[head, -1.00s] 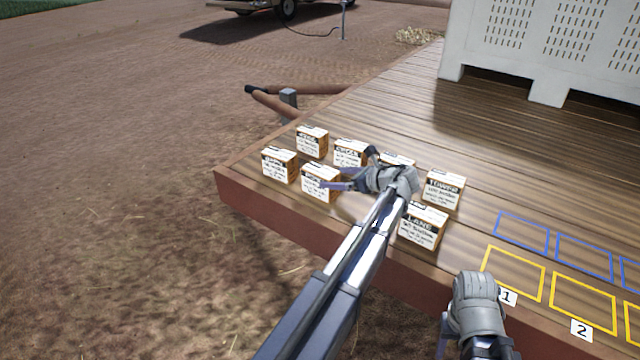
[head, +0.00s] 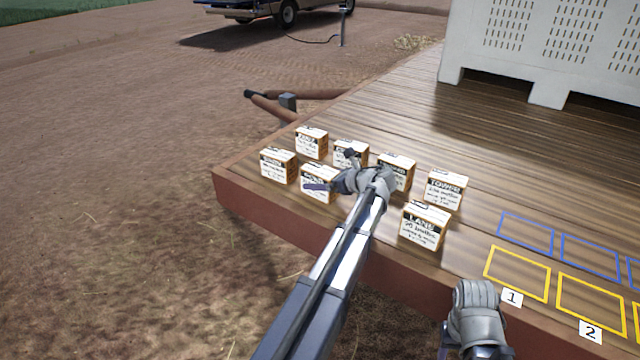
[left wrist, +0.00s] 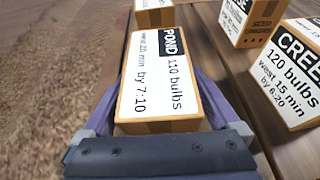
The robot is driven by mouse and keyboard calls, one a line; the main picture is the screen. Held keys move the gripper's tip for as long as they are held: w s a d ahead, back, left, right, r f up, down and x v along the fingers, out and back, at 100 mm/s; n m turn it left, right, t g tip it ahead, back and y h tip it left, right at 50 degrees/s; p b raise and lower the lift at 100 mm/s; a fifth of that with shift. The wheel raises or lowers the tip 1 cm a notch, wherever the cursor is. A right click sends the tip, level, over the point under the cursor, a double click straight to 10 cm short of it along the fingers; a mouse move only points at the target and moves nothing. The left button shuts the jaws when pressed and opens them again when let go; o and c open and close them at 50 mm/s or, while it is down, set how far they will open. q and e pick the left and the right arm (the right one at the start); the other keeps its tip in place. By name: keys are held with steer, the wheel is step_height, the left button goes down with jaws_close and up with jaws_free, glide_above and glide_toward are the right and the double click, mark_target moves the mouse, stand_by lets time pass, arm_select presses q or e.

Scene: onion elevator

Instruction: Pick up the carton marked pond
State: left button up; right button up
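The carton marked POND (left wrist: 150,75) is a small tan box with a white label and black name band. In the left wrist view it lies between the two spread fingers of my left gripper (left wrist: 155,108). In the head view the carton (head: 316,177) stands in the front row on the wooden deck, partly covered by a finger. My left gripper (head: 335,171) reaches it from the right, one finger along its near side. It looks open around the carton; firm contact does not show. My right gripper (head: 445,340) hangs at the bottom, its fingers mostly hidden.
Close by stand a carton at the left (head: 278,165), the CREEK carton (left wrist: 290,75), the LANE carton (head: 424,227) and the TOWER carton (head: 444,189). Yellow and blue outlines (head: 517,273) mark bare deck at right. A white bin (head: 540,50) stands behind.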

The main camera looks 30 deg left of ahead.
arm_select(q)
jaws_close()
stand_by(0.6)
